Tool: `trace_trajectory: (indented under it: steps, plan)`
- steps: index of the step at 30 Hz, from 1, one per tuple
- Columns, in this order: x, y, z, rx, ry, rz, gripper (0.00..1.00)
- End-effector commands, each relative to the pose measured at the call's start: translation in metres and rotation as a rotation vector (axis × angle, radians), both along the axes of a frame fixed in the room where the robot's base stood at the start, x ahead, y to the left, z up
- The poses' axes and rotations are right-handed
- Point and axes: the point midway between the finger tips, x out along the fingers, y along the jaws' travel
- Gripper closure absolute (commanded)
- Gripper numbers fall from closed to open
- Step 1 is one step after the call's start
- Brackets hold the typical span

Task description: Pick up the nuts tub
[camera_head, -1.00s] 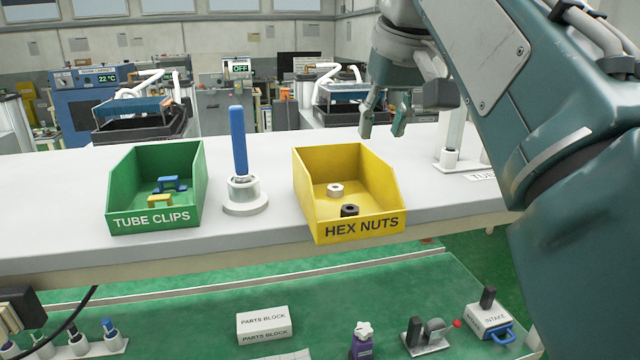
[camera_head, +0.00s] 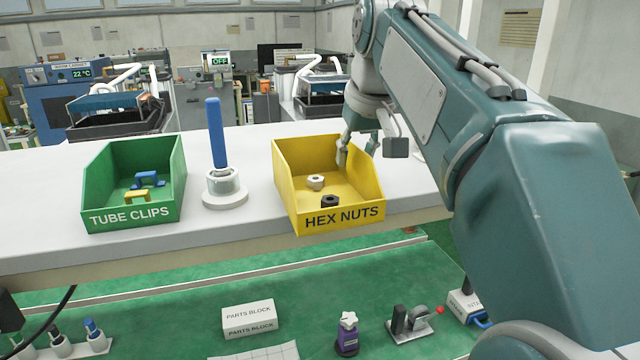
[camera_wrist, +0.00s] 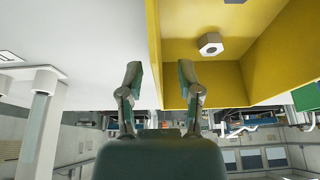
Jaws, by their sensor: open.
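The yellow nuts tub (camera_head: 341,216), labelled HEX NUTS, stands upright on the white bench. A pale nut (camera_head: 316,182) and a dark nut (camera_head: 330,201) lie in it. My gripper (camera_head: 357,153) is open and empty at the tub's back right. One finger shows over the tub's inside and the other beyond its right wall. In the wrist view, the tub's wall (camera_wrist: 153,40) runs between the fingertips of my gripper (camera_wrist: 159,75), and the pale nut (camera_wrist: 210,43) shows too. I cannot tell whether the fingers touch the wall.
A green TUBE CLIPS tub (camera_head: 129,214) with a blue and a yellow clip stands to the left. A blue-handled tool (camera_head: 216,135) stands in a round holder (camera_head: 225,190) between the tubs. A lower green surface in front holds a white PARTS BLOCK (camera_head: 249,318).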

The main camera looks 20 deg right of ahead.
Motion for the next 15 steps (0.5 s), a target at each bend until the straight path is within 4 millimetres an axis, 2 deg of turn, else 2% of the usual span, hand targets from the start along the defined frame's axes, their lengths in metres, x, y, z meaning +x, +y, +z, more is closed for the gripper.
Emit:
trace_trajectory:
  steps: [3,10,11,12,14,15]
  plan:
    - [0.0038,0.0000,-0.0103,0.000,0.000,0.000,0.54]
    - [0.0049,0.0000,-0.0118,0.000,-0.002,0.000,0.54]
    - [0.0049,0.0000,-0.0118,0.000,-0.002,0.000,0.59]
    - [0.0049,0.0000,-0.0118,0.000,-0.002,0.000,0.77]
    - [0.0048,0.0000,-0.0117,0.000,-0.002,0.000,1.00]
    - [0.0048,0.0000,-0.0117,0.000,-0.002,0.000,1.00]
